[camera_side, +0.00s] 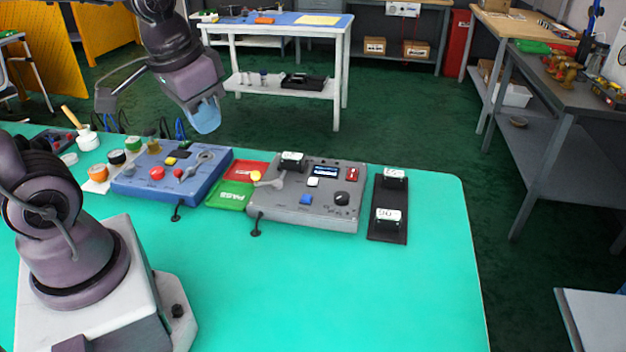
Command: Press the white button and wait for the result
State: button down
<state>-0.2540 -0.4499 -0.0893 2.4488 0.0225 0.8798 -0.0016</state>
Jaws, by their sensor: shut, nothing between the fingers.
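The white button (313,182) sits on the top face of a grey control box (280,205), just below a small lit display (325,170). The display text is too small to read. A blue button (306,200), a black knob (341,199), a red switch (352,174) and a yellow-tipped lever (257,177) are on the same box. My gripper (206,122) hangs in the air, left of and well above the grey box, over the far side of the table. Its light-blue fingers are together, with nothing held. It is apart from the button.
A blue box (170,190) with buttons and a lever stands left of the grey box. Red (246,170) and green (229,196) trays lie between them. A black stand (388,230) with white-labelled blocks is at the right. The front of the teal table (340,290) is clear.

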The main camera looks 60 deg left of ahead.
jog(key=w+a+f+n+g, duration=0.1)
jog(key=w+a+f+n, duration=0.1)
jog(key=w+a+f, duration=0.55)
jog(key=n+t+h, duration=0.2)
jog(key=n+t, duration=0.3)
jog(key=t, duration=0.2)
send_over(311, 179)
notch_tip(311, 179, down, 8)
jog(key=r, duration=0.1)
jog(key=shift+f, duration=0.25)
jog(key=shift+f, duration=0.1)
jog(key=shift+f, duration=4.35)
jog(key=shift+f, duration=0.4)
